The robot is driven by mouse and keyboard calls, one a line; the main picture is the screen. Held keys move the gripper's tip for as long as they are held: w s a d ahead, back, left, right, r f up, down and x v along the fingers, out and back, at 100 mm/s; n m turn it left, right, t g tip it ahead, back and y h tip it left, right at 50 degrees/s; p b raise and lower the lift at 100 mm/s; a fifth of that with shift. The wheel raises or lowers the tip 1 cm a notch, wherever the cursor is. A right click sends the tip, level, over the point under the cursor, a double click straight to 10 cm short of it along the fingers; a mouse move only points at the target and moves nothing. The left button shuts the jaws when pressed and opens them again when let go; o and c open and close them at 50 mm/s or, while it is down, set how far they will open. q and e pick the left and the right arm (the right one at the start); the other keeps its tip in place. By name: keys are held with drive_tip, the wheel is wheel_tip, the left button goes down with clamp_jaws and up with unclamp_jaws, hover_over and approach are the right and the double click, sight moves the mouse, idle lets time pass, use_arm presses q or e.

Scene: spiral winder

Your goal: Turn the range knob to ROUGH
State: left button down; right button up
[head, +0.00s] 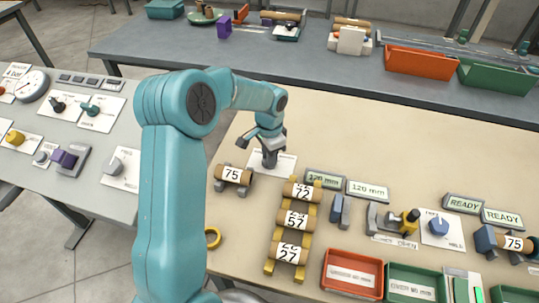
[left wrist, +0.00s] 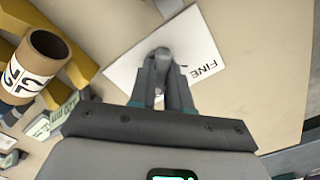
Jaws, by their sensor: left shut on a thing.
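The range knob (head: 269,160) is small and dark grey and stands on a white label plate (head: 288,164) on the near table. My left gripper (head: 269,147) reaches down over it from above and is shut on it. In the left wrist view the fingers (left wrist: 162,84) close around the grey knob (left wrist: 162,52), hiding much of it. The word FINE shows on the white plate (left wrist: 205,42) to the right of the knob. The ROUGH mark is not readable, and I cannot tell the knob's exact setting. My right gripper is not in view.
A yellow rack (head: 270,266) with several marked rolls stands nearer. The tabletop behind and right of the knob is clear.

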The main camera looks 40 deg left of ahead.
use_arm(q)
drive_tip(key=shift+w+r, duration=0.1)
drive_tip(key=shift+r, duration=0.05)
drive_tip(key=c, duration=1.1)
unclamp_jaws()
wheel_tip(320, 180, up, 16)
drive_tip(key=shift+r, duration=0.15)
